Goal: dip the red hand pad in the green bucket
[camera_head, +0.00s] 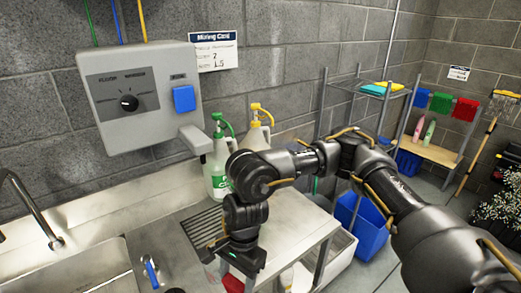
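A small red thing (233,284), perhaps the red hand pad, shows at the bottom edge under my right gripper (231,273). It is mostly hidden by the gripper and cut off by the frame. My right gripper points down over the front of the steel counter, with its fingers around or just above the red thing. I cannot tell whether they touch it. I see no clear green bucket. My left gripper is not in view.
A sink (75,265) with a tap (32,212) is at left. A grey dispenser box (140,95) hangs above. A spray bottle with a green top (217,165) and one with a yellow top (257,130) stand behind my arm. A blue bin (360,225) is on the floor.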

